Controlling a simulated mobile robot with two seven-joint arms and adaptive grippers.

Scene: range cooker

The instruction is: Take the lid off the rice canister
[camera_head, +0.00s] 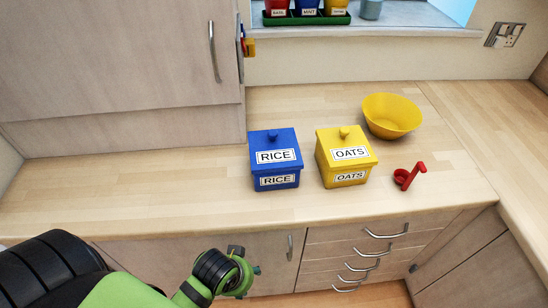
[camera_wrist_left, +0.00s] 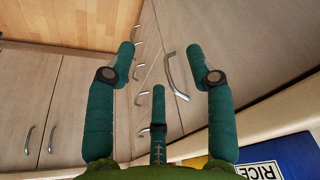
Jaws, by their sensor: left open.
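The blue rice canister (camera_head: 276,178) stands upright on the wooden counter with its blue lid (camera_head: 274,146) on and a small knob on top. A corner of the blue canister, with part of its RICE label (camera_wrist_left: 262,171), shows at the bottom right of the left wrist view. My left gripper (camera_head: 250,271) is low in front of the counter, below and in front of the canister and apart from it. In the left wrist view the left gripper (camera_wrist_left: 160,65) has its green fingers spread with nothing between them. My right gripper is not in view.
A yellow oats canister (camera_head: 343,172) stands just right of the rice canister. A yellow bowl (camera_head: 391,116) and a red scoop (camera_head: 408,177) are farther right. The counter left of the rice canister is clear.

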